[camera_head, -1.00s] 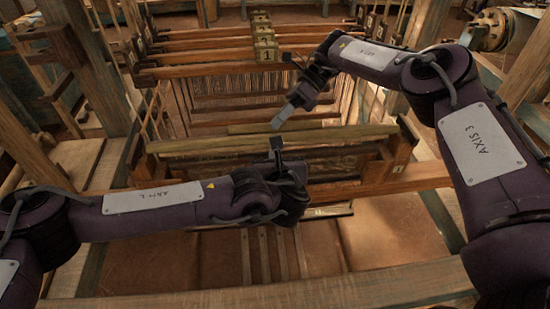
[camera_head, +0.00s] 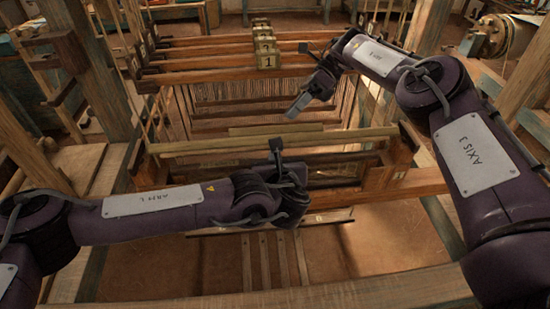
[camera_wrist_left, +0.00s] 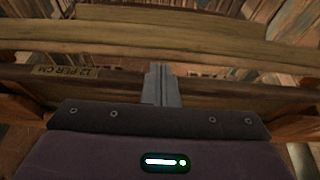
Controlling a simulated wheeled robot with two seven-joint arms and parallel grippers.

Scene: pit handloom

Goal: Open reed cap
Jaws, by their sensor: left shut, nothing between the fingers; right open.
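The reed cap looks to be the long pale wooden bar (camera_head: 220,146) across the loom's front frame. It also crosses the left wrist view (camera_wrist_left: 230,50). Below it in that view is a darker bar marked "12 PER CM" (camera_wrist_left: 60,72), probably the reed. My left gripper (camera_head: 276,146) is shut and empty at the near side of the pale bar, around its middle. Its fingertips (camera_wrist_left: 158,68) overlap the bar's lower edge; I cannot tell if they touch. My right gripper (camera_head: 298,106) is open and empty, above and beyond the bar, pointing down-left.
A shorter pale bar (camera_head: 250,130) lies just behind the long one. Wooden shafts with numbered brass tags (camera_head: 268,62) stand further back, with warp threads below. A wooden side post (camera_head: 398,155) stands at the bar's right end. A beam (camera_head: 330,290) crosses the front.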

